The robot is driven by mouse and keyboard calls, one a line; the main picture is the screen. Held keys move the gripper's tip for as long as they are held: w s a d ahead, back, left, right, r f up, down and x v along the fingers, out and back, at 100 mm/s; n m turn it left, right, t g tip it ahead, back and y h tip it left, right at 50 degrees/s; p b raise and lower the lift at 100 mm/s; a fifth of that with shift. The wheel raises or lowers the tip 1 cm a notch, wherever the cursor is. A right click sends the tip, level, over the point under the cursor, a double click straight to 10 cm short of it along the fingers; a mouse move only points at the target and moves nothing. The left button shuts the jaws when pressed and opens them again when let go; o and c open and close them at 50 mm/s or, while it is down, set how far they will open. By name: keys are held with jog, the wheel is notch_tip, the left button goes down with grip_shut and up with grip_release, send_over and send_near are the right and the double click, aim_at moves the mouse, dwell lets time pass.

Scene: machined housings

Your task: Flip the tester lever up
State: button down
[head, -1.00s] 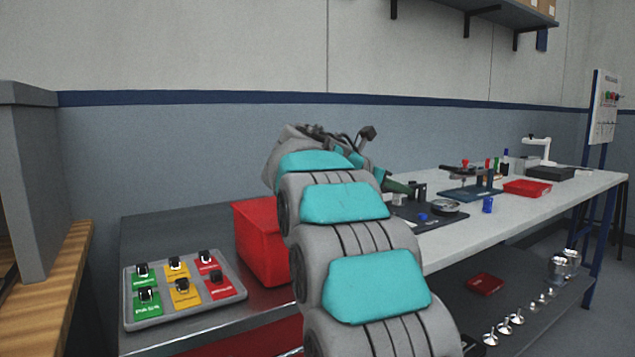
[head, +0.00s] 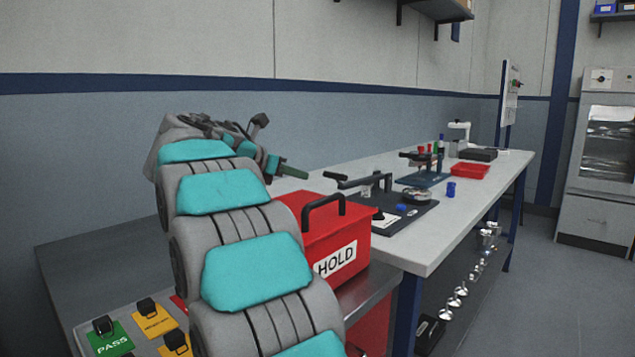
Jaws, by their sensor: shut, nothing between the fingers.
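The likely tester is a black-based fixture (head: 408,216) on the white bench, with a round metal part and a blue piece on it. A dark lever (head: 352,183) with a thick black grip runs left from its upright, lying close to level. My gripper (head: 300,173) is at the end of my grey and teal arm, its green tip pointing right. It looks shut and empty, left of the lever's grip and apart from it in the picture. The depth between them is hard to judge. My arm hides part of the gripper.
A red HOLD box (head: 355,228) with a black handle stands in front of the fixture. A panel of coloured labels with black knobs (head: 115,338) is at lower left. Farther along the bench are a blue-based press (head: 425,178) and a red tray (head: 470,171). Floor at right is clear.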

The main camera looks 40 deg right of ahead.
jog(key=x, duration=1)
